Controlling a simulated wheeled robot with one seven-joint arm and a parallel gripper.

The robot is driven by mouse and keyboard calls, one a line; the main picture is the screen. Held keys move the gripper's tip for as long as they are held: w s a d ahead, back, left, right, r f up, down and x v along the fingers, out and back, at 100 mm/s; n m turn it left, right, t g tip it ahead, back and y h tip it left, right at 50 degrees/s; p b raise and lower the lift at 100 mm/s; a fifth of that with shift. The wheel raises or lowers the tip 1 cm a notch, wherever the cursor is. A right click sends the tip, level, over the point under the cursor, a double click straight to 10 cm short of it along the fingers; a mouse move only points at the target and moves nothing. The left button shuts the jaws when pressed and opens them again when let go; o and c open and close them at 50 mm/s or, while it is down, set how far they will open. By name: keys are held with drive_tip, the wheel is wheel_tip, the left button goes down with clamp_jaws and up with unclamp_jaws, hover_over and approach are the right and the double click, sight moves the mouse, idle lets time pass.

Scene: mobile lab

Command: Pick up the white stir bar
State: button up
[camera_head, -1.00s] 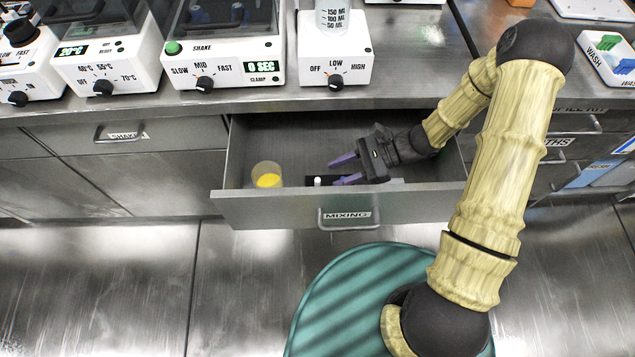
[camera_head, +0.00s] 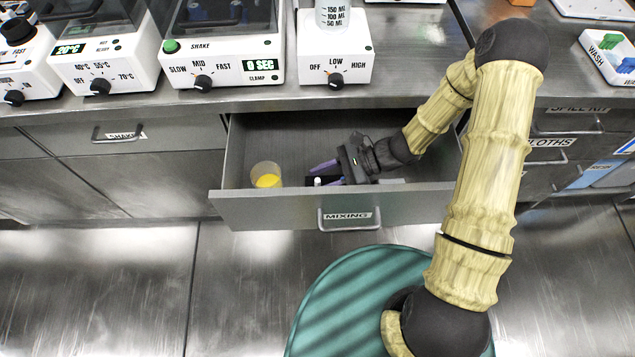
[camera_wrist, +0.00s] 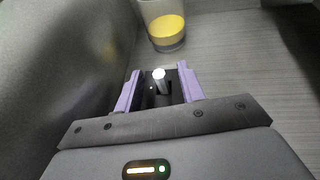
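The white stir bar (camera_head: 318,181) stands upright in a small dark holder in the open drawer; it also shows in the wrist view (camera_wrist: 160,78). My gripper (camera_head: 331,174) is down in the drawer, with its purple fingers pointing left. In the wrist view my gripper (camera_wrist: 158,88) is open, one finger on each side of the stir bar, with a gap to each. The fingers do not visibly touch the bar. The holder (camera_wrist: 176,92) is partly hidden between the fingers.
A clear beaker with yellow contents (camera_head: 266,175) stands left of the stir bar in the drawer. The drawer's front panel, labelled MIXING (camera_head: 280,211), is close to my gripper. A mixer with a low-high knob (camera_head: 335,60) stands on the counter above.

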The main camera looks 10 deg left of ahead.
drive_tip(key=shift+c, duration=0.2)
clamp_jaws()
wheel_tip(320, 180, up, 10)
drive_tip(key=p, duration=0.2)
drive_tip(key=shift+p, duration=0.4)
